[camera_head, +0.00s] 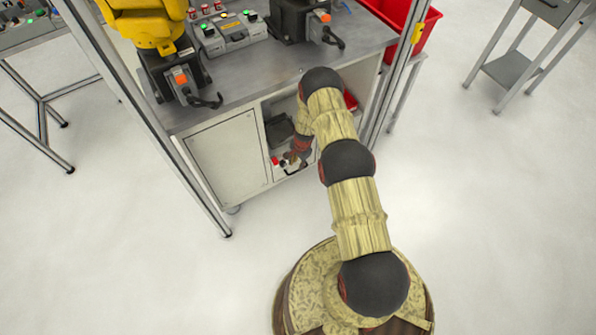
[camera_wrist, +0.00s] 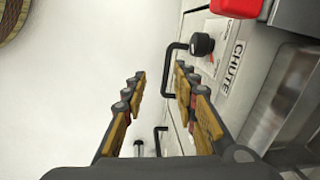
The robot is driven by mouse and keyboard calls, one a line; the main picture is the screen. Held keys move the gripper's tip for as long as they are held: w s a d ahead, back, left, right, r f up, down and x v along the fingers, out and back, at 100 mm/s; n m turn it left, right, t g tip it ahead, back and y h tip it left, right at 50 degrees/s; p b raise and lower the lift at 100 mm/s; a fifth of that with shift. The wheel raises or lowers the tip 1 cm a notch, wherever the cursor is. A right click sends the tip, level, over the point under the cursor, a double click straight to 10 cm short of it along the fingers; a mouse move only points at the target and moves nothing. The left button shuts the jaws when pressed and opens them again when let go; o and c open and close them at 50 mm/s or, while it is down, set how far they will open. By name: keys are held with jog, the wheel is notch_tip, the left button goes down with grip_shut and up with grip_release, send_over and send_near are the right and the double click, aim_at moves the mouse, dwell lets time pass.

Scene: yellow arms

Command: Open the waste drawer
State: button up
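The pale cabinet front shows in the wrist view, with a white label reading CHUTE (camera_wrist: 233,67). A black bar handle (camera_wrist: 168,70) stands out from it near a round black knob (camera_wrist: 202,44). My gripper (camera_wrist: 160,74) is open and empty, its fingers apart. The bar handle appears between the fingertips, closer to the right finger; contact cannot be told. A second dark handle (camera_wrist: 158,142) shows further down, partly behind the fingers. In the head view my gripper (camera_head: 292,158) is low at the cabinet's open bay, and the drawer front there is mostly hidden by my arm.
A closed cabinet door (camera_head: 228,160) is left of the bay. A dark box (camera_head: 279,131) sits inside the bay. A red part (camera_wrist: 236,8) is at the wrist view's top. A metal frame post (camera_head: 392,80) stands right of my arm. The floor in front is clear.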

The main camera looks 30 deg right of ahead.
jog(key=shift+m+t+h, duration=0.3)
jog(key=shift+m+t, duration=0.1)
jog(key=shift+m, duration=0.5)
jog(key=w+f+b, duration=0.1)
jog(key=f, duration=0.2)
jog(key=w+d+f+b, duration=0.1)
jog(key=f, duration=0.3)
jog(key=w+d+f+b, duration=0.1)
jog(key=f, duration=0.3)
jog(key=shift+w+f, duration=0.1)
jog(key=shift+f, duration=0.15)
jog(key=c, duration=0.3)
jog(key=c, duration=0.4)
grip_shut()
